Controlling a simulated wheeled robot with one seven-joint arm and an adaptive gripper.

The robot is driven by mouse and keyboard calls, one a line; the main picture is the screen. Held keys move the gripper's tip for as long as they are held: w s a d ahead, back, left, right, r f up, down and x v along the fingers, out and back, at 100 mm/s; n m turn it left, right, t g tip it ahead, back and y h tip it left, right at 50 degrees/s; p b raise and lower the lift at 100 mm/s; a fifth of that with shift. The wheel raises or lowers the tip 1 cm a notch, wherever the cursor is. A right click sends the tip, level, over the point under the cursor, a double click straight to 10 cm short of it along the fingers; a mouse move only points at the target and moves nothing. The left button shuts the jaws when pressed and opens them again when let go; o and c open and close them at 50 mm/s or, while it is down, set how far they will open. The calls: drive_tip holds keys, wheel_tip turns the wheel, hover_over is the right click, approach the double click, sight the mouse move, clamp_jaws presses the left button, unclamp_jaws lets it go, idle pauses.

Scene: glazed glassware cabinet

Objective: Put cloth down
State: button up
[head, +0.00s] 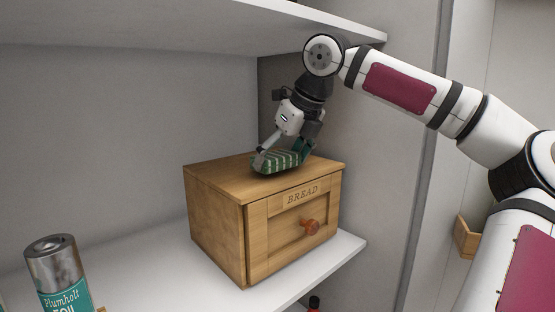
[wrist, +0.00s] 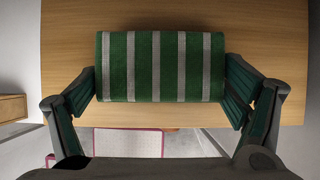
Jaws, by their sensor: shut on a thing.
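The folded cloth (head: 278,162), green with pale stripes, is at the top of the wooden bread box (head: 225,208) in the head view. It also shows in the wrist view (wrist: 160,67), flat and level across the box's wooden top (wrist: 270,40). My gripper (head: 284,150) points down over the box and is shut on the cloth, with one finger at each end of it. In the wrist view the fingers (wrist: 162,92) flank the cloth's left and right edges. The cloth looks to be on or just above the box top; I cannot tell if it bears on it.
The bread box stands on a white shelf (head: 160,287), its front door (head: 290,222) shut, with a round knob (head: 310,227). Another shelf (head: 190,25) hangs above, close to my wrist. A foil canister (head: 58,270) stands at the lower left. The cabinet side wall is to the right.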

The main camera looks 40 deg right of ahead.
drive_tip(key=shift+w+f, duration=0.1)
drive_tip(key=shift+w, duration=0.35)
drive_tip(key=shift+f+b, duration=0.6)
drive_tip(key=shift+f, duration=0.05)
drive_tip(key=o, duration=1.2)
drive_tip(key=shift+r, duration=0.15)
